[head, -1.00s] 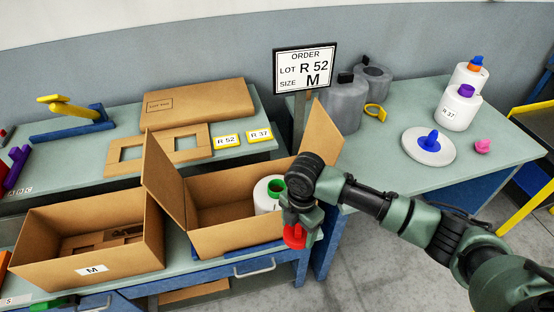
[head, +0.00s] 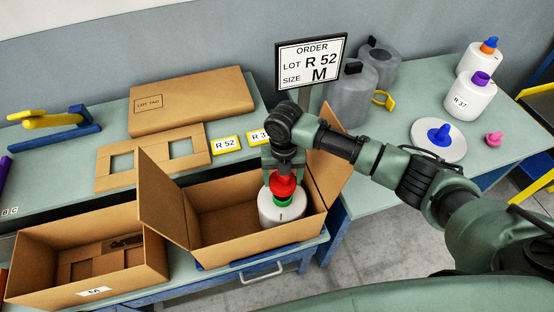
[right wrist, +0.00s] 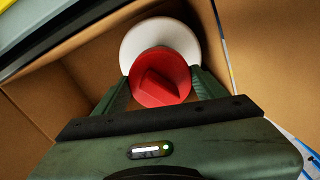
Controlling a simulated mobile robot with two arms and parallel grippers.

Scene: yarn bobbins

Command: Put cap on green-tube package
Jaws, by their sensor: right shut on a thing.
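My right gripper (head: 283,178) is shut on a red cap (head: 284,187) inside the open cardboard box (head: 215,208). The red cap is right above the green tube (head: 282,201) of a white bobbin (head: 268,214) standing in the box's right part. I cannot tell whether the cap touches the tube. In the right wrist view the red cap (right wrist: 160,78) sits between the fingers and covers the middle of the white bobbin (right wrist: 160,36); the green tube is hidden there. My left gripper is not in view.
An order sign (head: 310,62) reads R 52, size M. A second box (head: 85,250) stands at the left. The right table holds a blue cap on a white disc (head: 438,143), a pink cap (head: 493,138), white bobbins (head: 470,98) and grey rolls (head: 352,90).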

